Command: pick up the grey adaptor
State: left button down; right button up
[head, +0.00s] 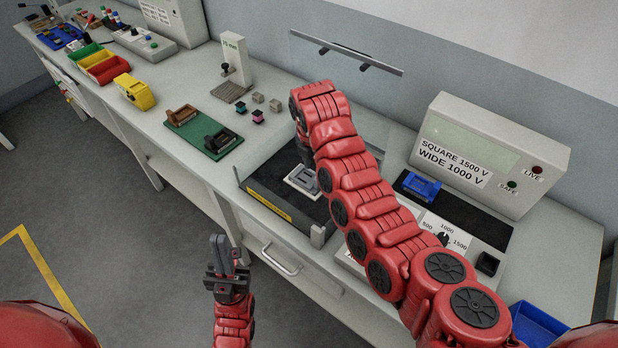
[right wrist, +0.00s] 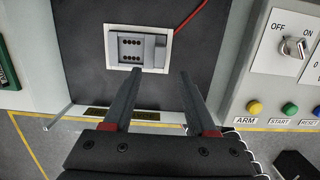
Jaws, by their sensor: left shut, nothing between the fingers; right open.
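A grey block with two rows of dark holes (right wrist: 131,47) sits on a white plate (right wrist: 110,33) on a dark mat. It also shows in the head view (head: 304,178), partly hidden by my right arm. I cannot tell whether this block or one of the small grey cubes (head: 258,98) on the bench is the adaptor. My right gripper (right wrist: 160,72) is open and empty above the mat, its fingertips near the block's lower edge in the picture. My left gripper (head: 218,243) is shut and empty, out in front of the bench edge.
A green board (head: 203,134) with brown and black parts lies left of the mat. A tester box (head: 480,150) with a blue part (head: 421,186) before it stands right. A red wire (right wrist: 190,16) runs from the white plate. A clear screen with dark brackets (head: 360,55) rises behind.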

aim_at(308, 176)
jog(key=shift+w+d+f+p, duration=0.2)
jog(key=shift+f+p, duration=0.25)
jog(key=shift+f, duration=0.3)
jog(key=shift+w+d+f+p, duration=0.15)
jog(key=shift+f+p, duration=0.25)
jog(key=shift+f, duration=0.3)
jog(key=shift+w+d+f+p, duration=0.1)
jog(key=shift+w+f+p, duration=0.1)
jog(key=shift+f+p, duration=0.4)
jog(key=shift+f, duration=0.8)
jog(key=shift+w, duration=0.1)
grip_shut()
